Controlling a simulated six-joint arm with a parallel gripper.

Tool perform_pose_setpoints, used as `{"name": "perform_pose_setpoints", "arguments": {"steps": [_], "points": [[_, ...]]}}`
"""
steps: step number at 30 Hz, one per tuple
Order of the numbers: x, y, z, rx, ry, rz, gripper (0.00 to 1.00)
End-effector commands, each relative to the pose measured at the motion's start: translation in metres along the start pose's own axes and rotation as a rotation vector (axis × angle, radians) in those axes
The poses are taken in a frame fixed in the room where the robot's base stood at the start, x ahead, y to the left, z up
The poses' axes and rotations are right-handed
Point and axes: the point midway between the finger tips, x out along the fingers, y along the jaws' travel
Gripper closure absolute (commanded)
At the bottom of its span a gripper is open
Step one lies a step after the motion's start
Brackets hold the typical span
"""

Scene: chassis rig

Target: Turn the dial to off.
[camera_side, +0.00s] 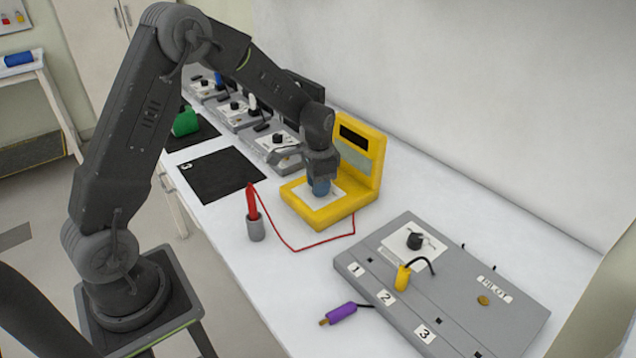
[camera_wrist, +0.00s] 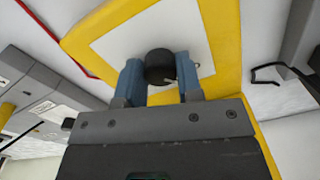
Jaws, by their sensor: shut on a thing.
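The yellow meter (camera_side: 362,143) stands on the white table with a screen on its upright back and a white panel on its flat base. A round black dial (camera_wrist: 160,66) sits on that white panel (camera_wrist: 110,45) in the wrist view. My gripper (camera_wrist: 160,80) is over the base with its blue fingers on either side of the dial, shut on it. In the side view my gripper (camera_side: 319,186) hides the dial. The dial's pointer mark and the panel's labels cannot be read in either view.
A red probe (camera_side: 252,202) stands in a grey holder (camera_side: 256,230), its red cable running to the meter. A grey numbered board (camera_side: 445,300) with a black knob, yellow plug and purple plug (camera_side: 340,314) lies at right. A black mat (camera_side: 215,176) and several grey units are left.

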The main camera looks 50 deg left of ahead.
Motion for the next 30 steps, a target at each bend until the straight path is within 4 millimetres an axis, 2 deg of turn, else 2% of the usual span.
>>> {"name": "perform_pose_setpoints", "arguments": {"steps": [10,25,26,30], "points": [[-0.0005,0.0002,-0.0007,-0.126,-0.002,-0.001,0.90],[-0.0006,0.0001,-0.0009,-0.142,-0.002,-0.001,0.90],[-0.0006,0.0001,-0.0009,-0.142,-0.002,-0.001,0.65],[-0.0005,0.0001,-0.0007,-0.142,-0.002,-0.001,0.51]]}}
